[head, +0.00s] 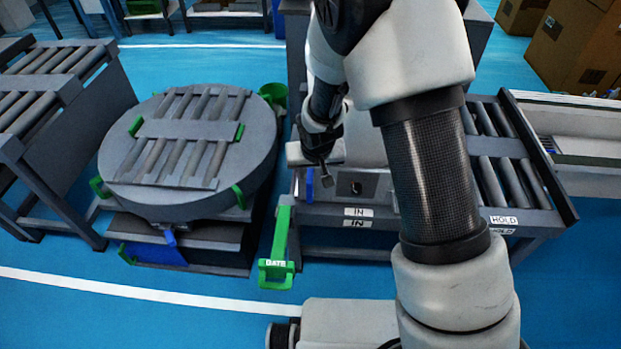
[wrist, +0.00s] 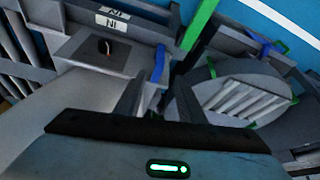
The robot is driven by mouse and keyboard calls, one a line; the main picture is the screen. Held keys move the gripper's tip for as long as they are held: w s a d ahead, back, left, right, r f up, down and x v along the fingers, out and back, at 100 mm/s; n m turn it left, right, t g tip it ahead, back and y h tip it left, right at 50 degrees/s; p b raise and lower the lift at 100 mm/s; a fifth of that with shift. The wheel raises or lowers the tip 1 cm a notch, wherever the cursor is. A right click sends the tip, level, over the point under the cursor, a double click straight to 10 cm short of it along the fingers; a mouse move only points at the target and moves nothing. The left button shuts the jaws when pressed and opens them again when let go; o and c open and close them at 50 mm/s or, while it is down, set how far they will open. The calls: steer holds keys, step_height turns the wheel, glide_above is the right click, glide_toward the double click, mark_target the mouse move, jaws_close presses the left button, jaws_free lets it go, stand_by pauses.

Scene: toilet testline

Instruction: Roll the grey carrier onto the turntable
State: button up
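The grey carrier appears to be the light grey body (head: 370,186) with a dark square recess in its front face, on the roller conveyor behind the IN labels; my arm hides much of it. In the wrist view its grey face (wrist: 85,47) with the recess is at upper left. The round grey turntable (head: 255,165) stands to its left, with rollers on top and green tabs; it is at right in the wrist view (wrist: 205,92). My gripper (head: 321,180) is beside the carrier's left end, near a blue upright piece (head: 310,186). In the wrist view its fingers (wrist: 158,100) are apart, with nothing clearly between them.
A green arm (head: 280,240) marked GATE extends forward between the turntable and the conveyor. Roller conveyor (head: 500,150) continues right, by a HOLD label. Another roller conveyor (head: 75,95) stands left of the turntable. Boxes (head: 580,45) stand at back right. Blue floor is open in front.

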mark_target(310, 188)
steer(key=b+x, duration=0.2)
steer(key=x, duration=1.5)
steer(key=shift+d+f, duration=0.1)
steer(key=shift+f, duration=0.1)
steer(key=shift+c, duration=0.2)
steer(key=shift+s, duration=0.1)
jaws_close()
